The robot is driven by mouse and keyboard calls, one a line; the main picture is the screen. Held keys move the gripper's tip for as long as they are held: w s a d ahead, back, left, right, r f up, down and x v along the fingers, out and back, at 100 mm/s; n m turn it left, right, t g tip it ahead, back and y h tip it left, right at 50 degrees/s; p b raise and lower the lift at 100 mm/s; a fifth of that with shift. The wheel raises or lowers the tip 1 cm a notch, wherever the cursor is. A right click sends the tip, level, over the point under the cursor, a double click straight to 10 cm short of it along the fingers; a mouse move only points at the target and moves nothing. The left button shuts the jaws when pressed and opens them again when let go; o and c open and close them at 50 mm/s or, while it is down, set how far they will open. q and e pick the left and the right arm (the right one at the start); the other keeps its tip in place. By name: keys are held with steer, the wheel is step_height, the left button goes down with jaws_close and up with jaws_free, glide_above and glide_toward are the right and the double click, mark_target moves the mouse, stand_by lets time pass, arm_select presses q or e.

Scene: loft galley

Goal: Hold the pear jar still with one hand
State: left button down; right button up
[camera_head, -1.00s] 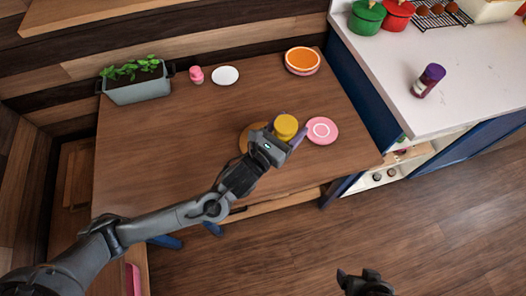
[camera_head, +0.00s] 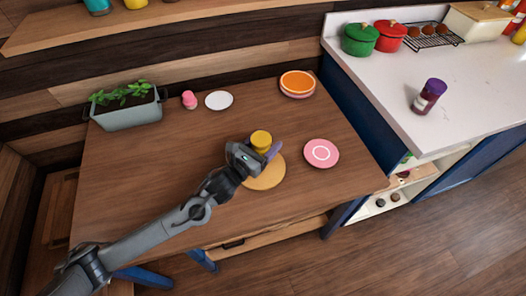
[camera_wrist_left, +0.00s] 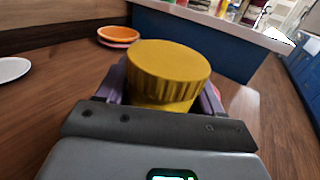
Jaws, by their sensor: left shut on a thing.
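The jar with the ribbed yellow lid (camera_head: 261,138), which I take as the pear jar, is in my left gripper (camera_head: 257,151). In the left wrist view the yellow lid (camera_wrist_left: 167,72) stands up between the purple fingers (camera_wrist_left: 162,92), which close on both sides of it. The jar's body is mostly hidden by the gripper, and its contents do not show. The jar is at the far edge of a round wooden board (camera_head: 266,179) in the head view; I cannot tell whether it touches the board. My right gripper is not in view.
A pink plate (camera_head: 321,153) lies right of the board. Orange dishes (camera_head: 297,83), a white plate (camera_head: 219,100), a pink item (camera_head: 189,100) and a planter (camera_head: 128,110) stand along the back. A purple-lidded jar (camera_head: 428,96) is on the white counter. The table's left part is clear.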

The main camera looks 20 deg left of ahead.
arm_select(q)
steer(key=shift+w+a+f, duration=0.35)
steer(key=shift+a+f, duration=0.05)
steer(key=shift+a, duration=0.05)
steer(key=shift+f+b, duration=0.75)
steer(key=shift+f, duration=1.15)
steer(key=shift+f, duration=0.15)
steer(key=shift+c, duration=0.8)
jaws_free()
